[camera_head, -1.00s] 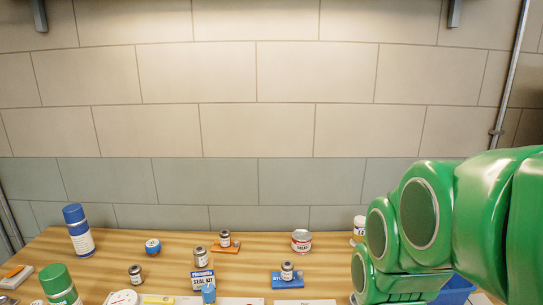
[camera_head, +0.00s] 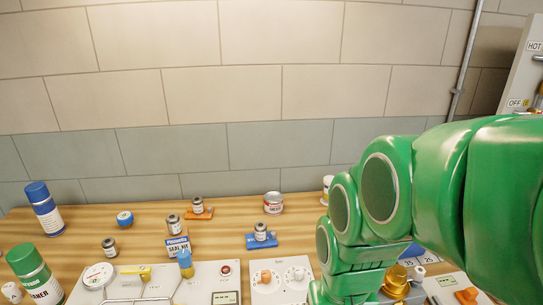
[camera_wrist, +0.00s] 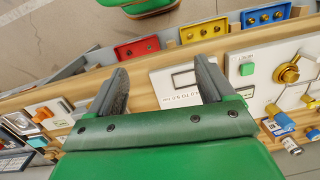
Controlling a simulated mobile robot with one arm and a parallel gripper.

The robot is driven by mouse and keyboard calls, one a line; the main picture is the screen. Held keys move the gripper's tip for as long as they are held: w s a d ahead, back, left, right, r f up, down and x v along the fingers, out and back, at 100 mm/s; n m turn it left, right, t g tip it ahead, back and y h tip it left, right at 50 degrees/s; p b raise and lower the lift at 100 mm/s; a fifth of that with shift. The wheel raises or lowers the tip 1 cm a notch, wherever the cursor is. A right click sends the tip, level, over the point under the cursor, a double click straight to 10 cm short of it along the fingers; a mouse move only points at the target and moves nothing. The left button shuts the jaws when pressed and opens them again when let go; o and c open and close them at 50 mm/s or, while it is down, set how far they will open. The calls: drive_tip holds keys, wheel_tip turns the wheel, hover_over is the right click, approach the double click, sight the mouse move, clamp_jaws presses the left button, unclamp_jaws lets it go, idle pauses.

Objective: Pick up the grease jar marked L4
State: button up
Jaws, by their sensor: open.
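Several small grey jars with pale labels stand on the bench in the head view: one on an orange block (camera_head: 200,207), one behind the seal kit box (camera_head: 173,221), one at the left (camera_head: 109,247), and one on a blue block (camera_head: 260,231). Their markings are too small to read, so I cannot tell which is L4. A red and white grease tin (camera_head: 273,203) stands at the back. In the wrist view my gripper (camera_wrist: 163,82) is open and empty above the bench front. My arm hides the bench's right part in the head view.
A blue spray can (camera_head: 43,208) and a green spray can (camera_head: 36,275) stand at the left. A seal kit box (camera_head: 177,247) and panels with a gauge (camera_head: 98,275) and dials (camera_head: 282,279) line the front.

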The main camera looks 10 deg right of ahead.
drive_tip(key=w+a+m+t+y, duration=0.2)
drive_tip(key=w+a+m, duration=0.2)
drive_tip(key=w, duration=0.6)
drive_tip(key=w+a+m+t+y, duration=0.2)
drive_tip(key=w+a+m+t, duration=0.15)
drive_tip(key=w, duration=0.75)
drive_tip(key=w+a+r+m+t+y, duration=0.15)
drive_tip(key=w+m, duration=0.35)
drive_tip(key=w, duration=0.5)
drive_tip(key=m+t+h, duration=0.6)
drive_tip(key=m+t, duration=0.1)
drive_tip(key=m, duration=1.2)
hover_over(329, 187)
drive_tip(key=s+a, duration=0.6)
drive_tip(key=a, duration=0.5)
wheel_tip(329, 187, down, 7)
drive_tip(key=d+f+m+h, duration=0.1)
drive_tip(key=d+m, duration=0.1)
drive_tip(key=d, duration=0.1)
drive_tip(key=w+d+f+m+h, duration=0.1)
drive_tip(key=d+f+m, duration=0.1)
drive_tip(key=d, duration=0.1)
drive_tip(key=d+f+m+h, duration=0.1)
drive_tip(key=d+f+m, duration=0.1)
drive_tip(key=d, duration=0.1)
drive_tip(key=shift+w, duration=0.2)
drive_tip(key=shift+w+d+f+m+h, duration=0.1)
drive_tip(key=shift+d+f+m+h, duration=0.2)
drive_tip(key=shift+d, duration=0.2)
drive_tip(key=shift+x, duration=3.7)
